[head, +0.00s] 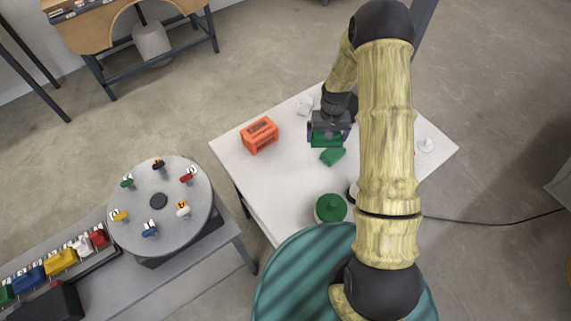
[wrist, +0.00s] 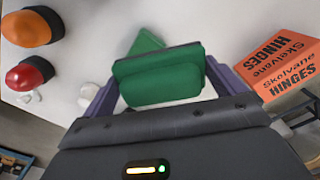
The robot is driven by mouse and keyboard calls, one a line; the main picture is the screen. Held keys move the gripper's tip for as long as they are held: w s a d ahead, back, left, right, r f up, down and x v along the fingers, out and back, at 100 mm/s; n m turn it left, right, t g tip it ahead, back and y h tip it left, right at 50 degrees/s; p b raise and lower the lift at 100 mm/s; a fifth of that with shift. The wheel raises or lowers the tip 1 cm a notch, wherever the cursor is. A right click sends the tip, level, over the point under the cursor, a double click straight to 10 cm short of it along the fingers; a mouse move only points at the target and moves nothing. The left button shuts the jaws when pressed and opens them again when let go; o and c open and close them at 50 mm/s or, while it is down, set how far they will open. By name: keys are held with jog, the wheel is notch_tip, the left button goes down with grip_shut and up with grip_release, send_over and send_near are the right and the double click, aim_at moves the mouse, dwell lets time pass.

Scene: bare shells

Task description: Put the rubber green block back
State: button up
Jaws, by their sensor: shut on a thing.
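My gripper (head: 328,134) is over the white table and shut on a green block (head: 326,141). In the wrist view the held block (wrist: 160,82) is wide with rounded edges and sits between the two purple-grey fingers of my gripper (wrist: 163,92). A second green piece (head: 332,157) lies on the table just below the held block in the head view. It also shows partly behind the held block in the wrist view (wrist: 147,42). I cannot tell by sight which one is rubber.
The white table (head: 268,185) also bears an orange hinges box (head: 260,136), a green round-topped thing (head: 330,207) and small white items (head: 425,145). A grey round disc (head: 140,205) with several coloured pieces stands left. Several coloured bins (head: 60,262) line the lower left.

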jog(key=shift+w, duration=0.4)
jog(key=shift+s+r, duration=0.1)
jog(key=shift+s, duration=0.05)
jog(key=s+a+n+b, duration=0.3)
jog(key=a+b, duration=0.1)
jog(key=a, duration=0.2)
jog(key=s+a+f+n+b, duration=0.1)
jog(key=s+a+n+b, duration=0.2)
jog(key=a, duration=0.4)
jog(key=shift+s+a+n+b, duration=0.35)
jog(key=shift+s+b, duration=0.35)
jog(key=shift+b, duration=0.45)
jog(key=shift+d+f, duration=0.1)
jog(key=shift+f, duration=0.05)
